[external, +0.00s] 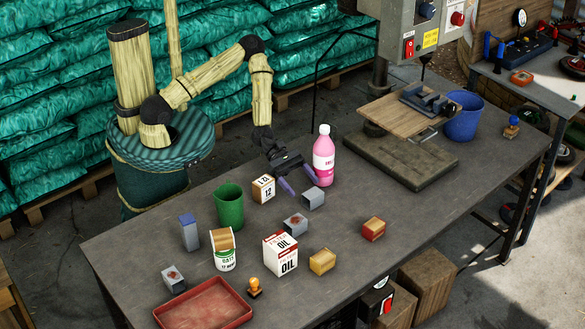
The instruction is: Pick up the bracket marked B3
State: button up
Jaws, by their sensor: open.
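Several small grey metal pieces that look like brackets lie on the workbench (345,237). One grey bracket (313,199) is just below my gripper's fingertips, with no marking I can read. A second grey bracket (295,224) with a red mark is left and nearer the camera. A third grey bracket (174,278) with a red mark is by the red tray. The marks are too small to read, so I cannot tell which is B3. My gripper (304,188) is open and empty, its two purple fingers apart, just above and behind the first bracket.
A pink bottle (324,163) stands close right of my gripper. A box marked 12 (263,189) and a green cup (230,207) stand left. An oil box (281,257), white can (223,257) and red tray (200,307) are nearer. A drill press base (400,160) is right.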

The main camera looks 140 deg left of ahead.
aim_at(312, 194)
jog(key=shift+w+f, duration=0.1)
jog(key=shift+w, duration=0.25)
jog(key=b+x, duration=0.3)
jog(key=x, duration=0.1)
jog(key=shift+f+b, duration=0.1)
jog(key=shift+b, duration=0.2)
jog(key=shift+w+b, duration=0.3)
jog(key=shift+w, duration=0.3)
jog(key=c, duration=1.1)
